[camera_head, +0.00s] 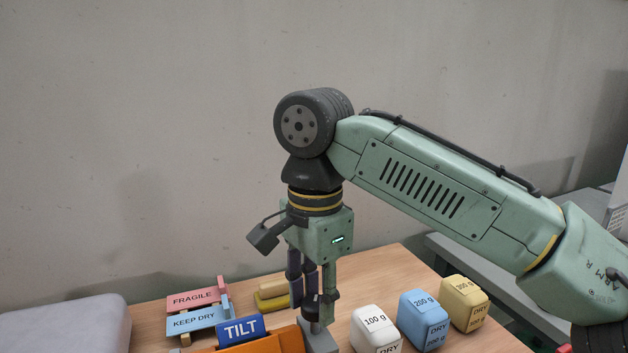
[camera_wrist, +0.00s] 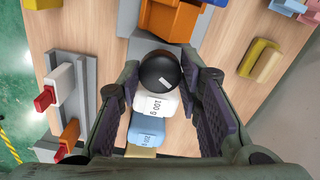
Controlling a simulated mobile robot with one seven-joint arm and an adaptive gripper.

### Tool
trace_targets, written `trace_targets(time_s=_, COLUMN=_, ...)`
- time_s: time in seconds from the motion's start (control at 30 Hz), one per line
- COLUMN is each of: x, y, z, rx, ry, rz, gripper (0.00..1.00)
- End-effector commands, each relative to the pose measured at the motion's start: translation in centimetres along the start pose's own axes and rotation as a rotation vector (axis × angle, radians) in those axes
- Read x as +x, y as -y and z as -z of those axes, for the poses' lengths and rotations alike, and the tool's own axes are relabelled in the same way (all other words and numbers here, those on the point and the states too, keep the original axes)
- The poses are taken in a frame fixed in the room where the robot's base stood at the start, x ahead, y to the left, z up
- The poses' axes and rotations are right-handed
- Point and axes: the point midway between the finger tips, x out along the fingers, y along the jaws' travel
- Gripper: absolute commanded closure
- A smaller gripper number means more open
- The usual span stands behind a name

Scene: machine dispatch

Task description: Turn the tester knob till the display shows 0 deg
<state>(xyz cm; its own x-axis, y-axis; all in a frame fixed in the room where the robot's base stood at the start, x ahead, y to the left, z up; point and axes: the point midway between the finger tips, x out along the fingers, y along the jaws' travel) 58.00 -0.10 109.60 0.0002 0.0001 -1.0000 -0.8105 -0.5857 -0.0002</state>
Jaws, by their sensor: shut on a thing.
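The tester knob (camera_wrist: 160,72) is a round black cap with a white mark, seen from above between my fingers in the wrist view. In the head view its dark body (camera_head: 311,311) shows low between the fingertips, above a grey block (camera_head: 321,342). My gripper (camera_head: 312,296) points straight down and is shut on the knob; its fingers also show in the wrist view (camera_wrist: 165,78). An orange body (camera_head: 262,343) with a blue TILT sign (camera_head: 241,329) stands left of the knob. No display reading can be made out in either view.
White (camera_head: 376,328), blue (camera_head: 423,318) and yellow (camera_head: 464,302) weight blocks stand close right of the gripper. FRAGILE (camera_head: 192,299) and KEEP DRY (camera_head: 193,322) plates lie left. A grey rail with red-tipped and orange pieces (camera_wrist: 80,110) shows in the wrist view.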

Motion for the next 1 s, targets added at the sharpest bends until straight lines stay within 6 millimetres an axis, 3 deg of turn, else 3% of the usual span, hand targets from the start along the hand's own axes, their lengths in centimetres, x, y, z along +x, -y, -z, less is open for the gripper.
trace_targets(time_s=0.2, x=0.03, y=-0.03, z=-0.03, rx=0.275, ry=0.000, rz=-0.002, gripper=0.90)
trace_targets(time_s=0.5, x=0.04, y=-0.03, z=-0.03, rx=0.322, ry=0.000, rz=-0.002, gripper=0.90)
trace_targets(time_s=0.53, x=0.04, y=-0.03, z=-0.03, rx=0.322, ry=0.000, rz=-0.002, gripper=0.66)
trace_targets(time_s=0.83, x=0.02, y=-0.01, z=-0.01, rx=0.320, ry=0.000, rz=-0.001, gripper=0.46)
trace_targets(time_s=1.0, x=0.01, y=0.00, z=-0.01, rx=0.320, ry=0.000, rz=0.000, gripper=0.44)
